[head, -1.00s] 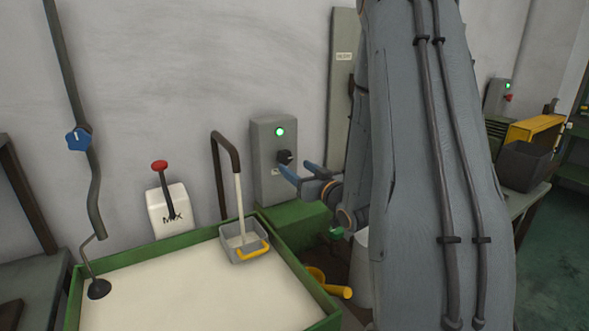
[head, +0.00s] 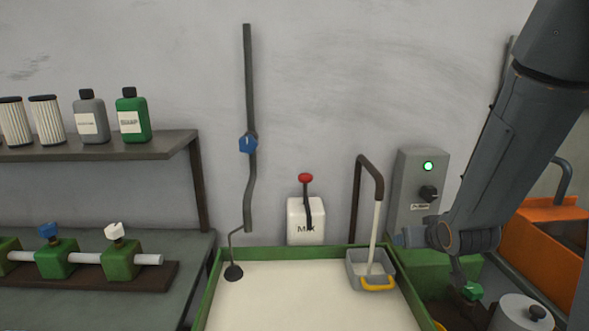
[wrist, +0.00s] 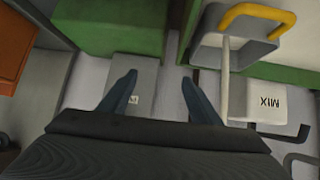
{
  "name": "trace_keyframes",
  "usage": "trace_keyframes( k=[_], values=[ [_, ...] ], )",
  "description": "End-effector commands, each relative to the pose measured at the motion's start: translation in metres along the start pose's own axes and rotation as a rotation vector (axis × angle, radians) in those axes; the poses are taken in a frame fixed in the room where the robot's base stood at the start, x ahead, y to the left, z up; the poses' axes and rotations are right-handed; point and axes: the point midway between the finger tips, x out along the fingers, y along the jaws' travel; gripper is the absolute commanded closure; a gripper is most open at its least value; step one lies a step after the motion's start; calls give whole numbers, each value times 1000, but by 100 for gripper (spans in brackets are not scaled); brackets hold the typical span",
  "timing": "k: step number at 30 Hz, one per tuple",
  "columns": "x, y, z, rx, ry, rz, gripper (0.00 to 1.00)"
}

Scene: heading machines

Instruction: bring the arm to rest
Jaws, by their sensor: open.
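My arm (head: 500,160) comes down from the upper right in the head view. My gripper (head: 405,240) is low in front of the grey control box (head: 418,170), partly hidden behind my wrist. Part of a grey box with a small label (wrist: 133,99) shows behind the left finger.
A green-rimmed tank (head: 213,290) of pale liquid holds a grey skimmer basket (head: 358,274) at its right end. A white MIX box (head: 305,222) with a red-topped lever stands behind. A lidded pot (head: 522,313) and orange bin (head: 545,240) are right. Bottles stand on the left shelf (head: 100,145).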

Motion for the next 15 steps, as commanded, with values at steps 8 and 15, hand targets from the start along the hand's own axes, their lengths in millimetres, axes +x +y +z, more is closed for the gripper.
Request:
trace_keyframes(
  k=[8,15],
  values=[
    [-70,-66,73,-18,-402,-21,42],
    [-128,-103,118,-25,-634,-64,42]
  ],
)
